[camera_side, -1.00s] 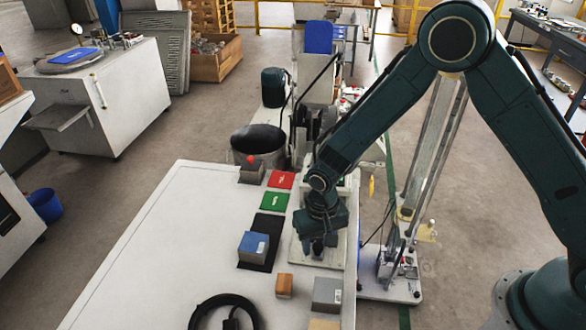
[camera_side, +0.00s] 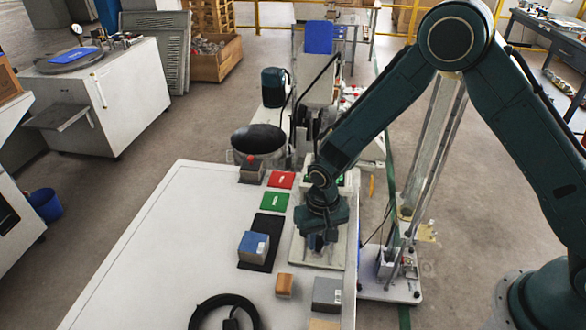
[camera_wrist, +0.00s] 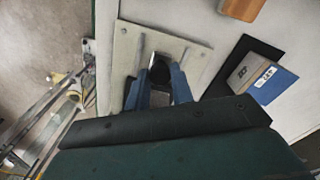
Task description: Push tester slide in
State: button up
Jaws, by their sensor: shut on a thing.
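The tester's pale base plate (camera_side: 306,252) lies along the right side of the white table, under my gripper (camera_side: 319,240). It also shows in the wrist view (camera_wrist: 127,40), with two raised rails. My gripper (camera_wrist: 163,84) points down between the rails and is shut on a small dark part, which looks like the handle of the tester slide (camera_wrist: 159,70). Most of the slide is hidden by my fingers and wrist. A green glow (camera_side: 340,179) shows on the tester behind my wrist.
Left of the plate are a blue-topped block (camera_side: 253,245) on a black mat, a green card (camera_side: 274,201), a red card (camera_side: 281,179) and a red-button box (camera_side: 252,170). A wooden block (camera_side: 285,285) and a grey block (camera_side: 327,293) stand in front. The table's left side is clear.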

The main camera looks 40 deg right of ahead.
jog(key=shift+w+d, duration=1.55)
jog(key=shift+w, duration=0.1)
jog(key=shift+w+d, duration=2.1)
jog(key=shift+w+d+r, duration=0.1)
jog(key=shift+w+d, duration=0.05)
jog(key=shift+d, duration=0.05)
jog(key=o, duration=0.8)
jog(key=shift+r, duration=1.9)
jog(key=shift+a+r, duration=0.1)
jog(key=shift+r, duration=0.95)
jog(key=shift+r, duration=0.15)
